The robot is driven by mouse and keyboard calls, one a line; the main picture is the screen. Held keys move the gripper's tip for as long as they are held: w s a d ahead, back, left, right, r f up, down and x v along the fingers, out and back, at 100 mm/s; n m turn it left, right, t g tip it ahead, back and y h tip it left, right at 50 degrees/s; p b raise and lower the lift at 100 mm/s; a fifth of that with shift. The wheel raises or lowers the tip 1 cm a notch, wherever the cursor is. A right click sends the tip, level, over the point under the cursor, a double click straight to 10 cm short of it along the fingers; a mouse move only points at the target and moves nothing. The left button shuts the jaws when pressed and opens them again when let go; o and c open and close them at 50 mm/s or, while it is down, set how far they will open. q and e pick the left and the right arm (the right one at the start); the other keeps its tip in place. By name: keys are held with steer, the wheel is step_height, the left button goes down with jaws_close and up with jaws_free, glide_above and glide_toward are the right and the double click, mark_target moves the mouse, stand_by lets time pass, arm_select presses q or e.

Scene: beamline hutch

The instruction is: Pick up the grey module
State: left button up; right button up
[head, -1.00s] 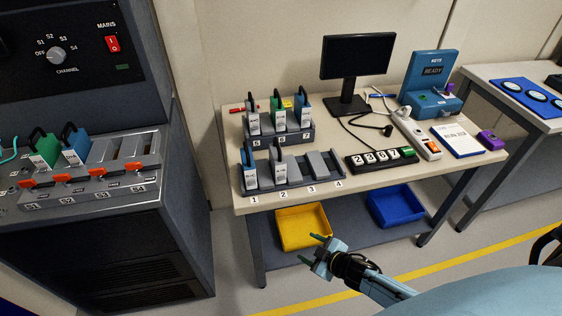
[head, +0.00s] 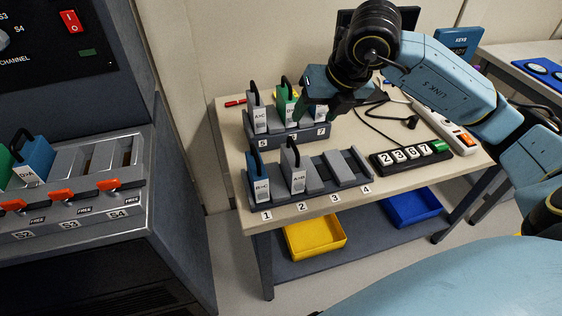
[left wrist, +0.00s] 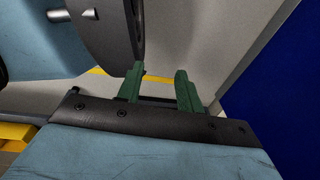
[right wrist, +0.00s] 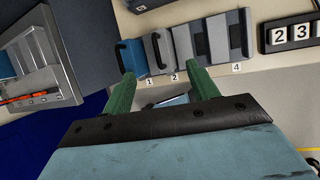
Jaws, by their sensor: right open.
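A grey module (head: 292,172) with a black handle and a white label stands upright in slot 2 of the front rack (head: 311,193). It also shows in the right wrist view (right wrist: 157,48), ahead of the fingers. A second grey module (head: 257,112) stands in slot 5 of the rear rack (head: 288,134). My right gripper (right wrist: 162,86) is open and empty. In the head view it is above the table near slot 7, its fingertips hard to make out. My left gripper (left wrist: 160,73) shows only in its wrist view, fingers apart with nothing between them.
A blue module (head: 258,180) stands beside the grey one in slot 1. Slots 3 and 4 hold no handled module. Green and blue modules fill slots 6 and 7. A number block (head: 411,157) and power strip (head: 440,125) lie to the right. The channel cabinet stands at left.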

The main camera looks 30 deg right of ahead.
arm_select(q)
steer(key=s+a+f+b, duration=0.1)
steer(key=s+a+f, duration=0.1)
steer(key=s, duration=0.3)
arm_select(e)
step_height(320, 180, down, 3)
steer(key=s, duration=0.1)
steer(key=b, duration=0.1)
glide_toward(291, 152)
step_height(291, 152, down, 2)
steer(key=shift+w+f, duration=0.2)
steer(key=x, duration=0.5)
steer(key=shift+w+b, duration=0.35)
steer(key=shift+w, duration=0.1)
steer(key=shift+w+f, duration=0.1)
steer(key=shift+f, duration=0.15)
arm_select(q)
steer(key=w, duration=0.2)
steer(key=w+f, duration=0.1)
steer(key=w, duration=0.1)
steer(key=shift+w, duration=0.15)
arm_select(e)
steer(key=shift+c, duration=0.2)
